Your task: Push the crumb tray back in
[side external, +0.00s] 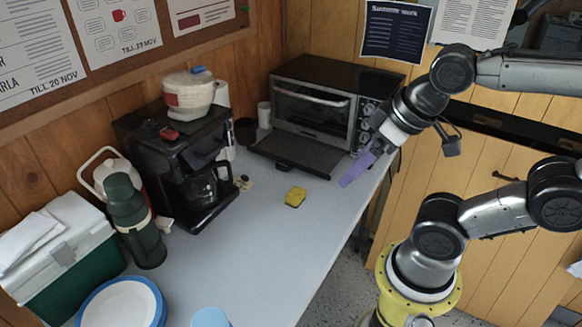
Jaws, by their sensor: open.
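The toaster oven (312,107) stands at the back of the counter with its glass door shut. Its dark crumb tray (300,154) sticks out from under the door, flat and low over the counter, with a small grip on its front edge. My gripper (355,170) has purple fingers and is to the right of the tray, near the counter's right edge, pointing down and left. It appears apart from the tray and holds nothing that I can see. The gap between the fingers is hard to make out from this side.
A yellow sponge (295,197) lies on the counter in front of the tray. A coffee maker (180,165) stands to the left, with a dark mug (246,131) between it and the oven. A green flask (134,222) and plates (92,303) are at front left. The middle counter is clear.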

